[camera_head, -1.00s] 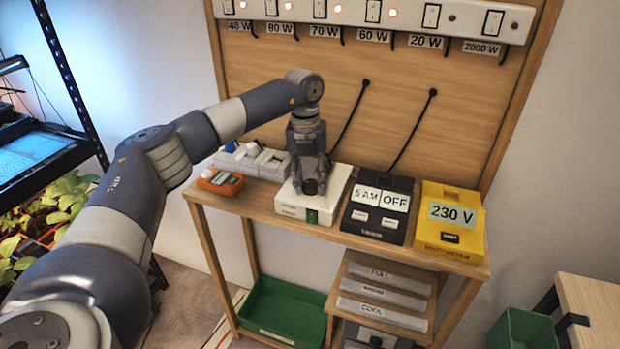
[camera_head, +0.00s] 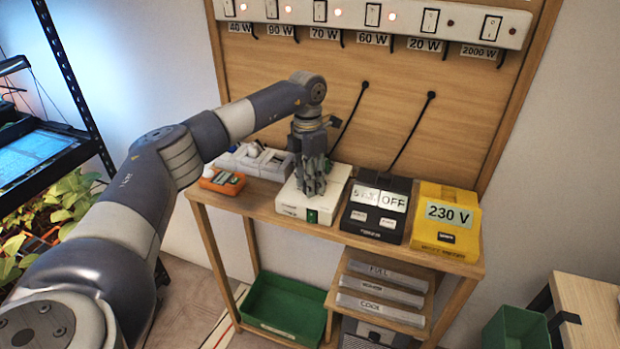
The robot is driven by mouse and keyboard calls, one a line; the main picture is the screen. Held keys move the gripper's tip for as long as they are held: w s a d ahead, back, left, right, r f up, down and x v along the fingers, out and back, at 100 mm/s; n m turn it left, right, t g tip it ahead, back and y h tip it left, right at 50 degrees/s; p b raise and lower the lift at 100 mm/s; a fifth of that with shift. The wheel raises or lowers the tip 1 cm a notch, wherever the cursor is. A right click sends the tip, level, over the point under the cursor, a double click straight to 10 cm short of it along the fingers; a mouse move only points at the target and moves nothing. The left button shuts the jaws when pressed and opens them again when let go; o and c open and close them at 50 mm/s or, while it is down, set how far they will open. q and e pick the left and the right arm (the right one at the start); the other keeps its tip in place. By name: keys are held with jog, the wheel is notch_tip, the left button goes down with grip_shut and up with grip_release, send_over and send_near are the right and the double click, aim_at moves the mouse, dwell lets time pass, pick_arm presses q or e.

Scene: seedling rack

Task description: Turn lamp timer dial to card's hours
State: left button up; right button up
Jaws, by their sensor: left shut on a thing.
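The white box (camera_head: 290,203) with a green switch (camera_head: 312,216) on its front edge stands on the wooden bench top. My left gripper (camera_head: 312,187) points down over it, fingers closed at its top. It is shut on what seems to be the dial, which the fingers hide. The black unit (camera_head: 372,222) to the right has two white flaps. The right flap (camera_head: 393,202) reads "OFF". The left flap (camera_head: 364,196) is blurred, starting with "5". I cannot make out the hours card. My right gripper is not in view.
A yellow "230 V" box (camera_head: 447,214) stands at the right end of the bench. An orange device (camera_head: 222,181) and a grey-white holder (camera_head: 262,162) stand left. A switch strip (camera_head: 340,14) with watt labels runs above. Labelled trays and a green bin (camera_head: 285,306) are below.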

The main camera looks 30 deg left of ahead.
pick_arm(q)
jog(key=m, duration=0.7)
jog(key=shift+w, duration=0.1)
jog(key=m, duration=0.6)
jog(key=shift+m+y, duration=0.3)
jog(key=shift+m, duration=0.1)
jog(key=m, duration=0.7)
jog(key=shift+d, duration=0.1)
jog(key=m, duration=0.6)
jog(key=shift+m+y, duration=0.3)
jog(key=shift+m, duration=0.1)
jog(key=o, duration=1.1)
jog(key=shift+d, duration=0.1)
jog(key=r, duration=1.2)
jog(key=shift+w+d, duration=0.1)
jog(key=shift+d, duration=0.2)
jog(key=shift+d, duration=0.1)
